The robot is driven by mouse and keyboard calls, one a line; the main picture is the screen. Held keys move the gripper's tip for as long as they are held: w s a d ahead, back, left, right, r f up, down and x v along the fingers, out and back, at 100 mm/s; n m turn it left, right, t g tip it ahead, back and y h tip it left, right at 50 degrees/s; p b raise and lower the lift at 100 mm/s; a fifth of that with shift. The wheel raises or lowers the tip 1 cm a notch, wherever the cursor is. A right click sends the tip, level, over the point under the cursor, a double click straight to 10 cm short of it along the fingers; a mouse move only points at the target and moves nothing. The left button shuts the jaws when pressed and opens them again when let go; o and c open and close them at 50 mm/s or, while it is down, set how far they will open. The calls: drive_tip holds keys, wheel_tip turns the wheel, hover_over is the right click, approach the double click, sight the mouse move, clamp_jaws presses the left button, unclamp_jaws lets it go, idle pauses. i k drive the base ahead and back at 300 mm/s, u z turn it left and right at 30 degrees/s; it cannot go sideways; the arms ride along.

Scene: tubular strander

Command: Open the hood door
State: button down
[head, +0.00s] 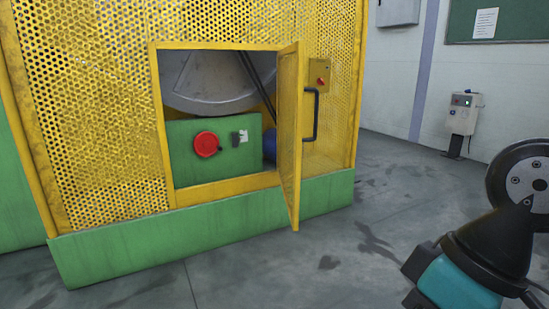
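The hood door (289,140) is a yellow perforated panel on the yellow mesh hood. It stands swung outward from the right side of its opening, almost edge-on to me. Its black bar handle (316,115) shows on the side facing right. The opening is uncovered; inside are a green panel (185,155) with a red round knob (207,144), a small dark switch, and a grey metal disc (205,85). Part of my own arm, teal and black, shows at the lower right, apart from the door. I cannot make out my gripper's fingers in this view.
The hood stands on a green base (150,250) that borders the floor. A small red switch on a yellow box (319,74) is right of the door. Grey floor (370,230) is clear in front and right. A white wall unit (462,115) stands farther back.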

sight(297, 67)
drive_tip(key=u, duration=0.15)
drive_tip(key=i, duration=1.15)
drive_tip(key=u, duration=0.7)
